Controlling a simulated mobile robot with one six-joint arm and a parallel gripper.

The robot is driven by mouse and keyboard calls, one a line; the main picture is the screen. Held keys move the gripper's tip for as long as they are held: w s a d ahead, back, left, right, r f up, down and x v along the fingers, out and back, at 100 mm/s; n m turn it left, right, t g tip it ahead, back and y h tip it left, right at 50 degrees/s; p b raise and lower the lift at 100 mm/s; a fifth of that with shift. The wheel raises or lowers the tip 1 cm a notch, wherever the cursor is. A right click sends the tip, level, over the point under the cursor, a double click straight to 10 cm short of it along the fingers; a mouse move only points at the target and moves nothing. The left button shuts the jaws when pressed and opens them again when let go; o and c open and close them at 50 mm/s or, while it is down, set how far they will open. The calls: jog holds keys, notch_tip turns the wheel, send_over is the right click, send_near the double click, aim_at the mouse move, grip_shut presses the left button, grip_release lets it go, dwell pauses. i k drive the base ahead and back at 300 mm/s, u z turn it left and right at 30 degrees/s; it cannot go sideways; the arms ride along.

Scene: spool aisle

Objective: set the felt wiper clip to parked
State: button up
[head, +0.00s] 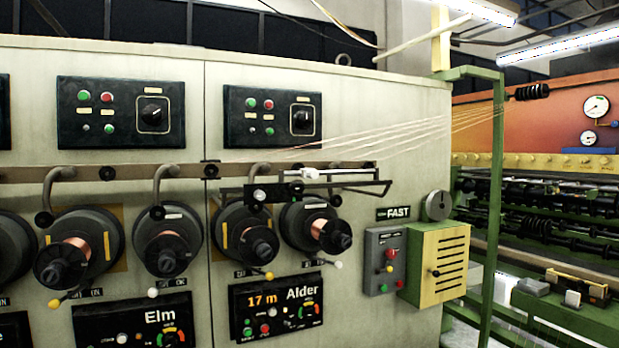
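A small white clip-like part (310,174) sits on a thin pale bar at the right end of the long rail, above the Alder spools. It looks like the felt wiper clip, but it is too small to tell its setting, and I can read no parked mark. Thin copper wires (400,132) fan out from near it, up to the right. A dark bracket (335,188) spans just below it, with a white round knob (259,195) at its left. My gripper is not in view.
Copper spools stick out below the rail, including a right Alder spool (318,228). An Alder panel (277,308) reads 17 m; an Elm panel (135,325) is left. A grey button box (384,262), yellow vented box (436,265) and green post (495,200) stand right.

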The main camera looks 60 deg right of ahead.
aim_at(311, 173)
jog(key=z, duration=4.7)
jog(key=i, duration=0.15)
jog(key=u, duration=3.05)
jog(key=i, duration=0.6)
jog(key=z, duration=0.25)
jog(key=k, duration=0.6)
jog(key=u, duration=0.1)
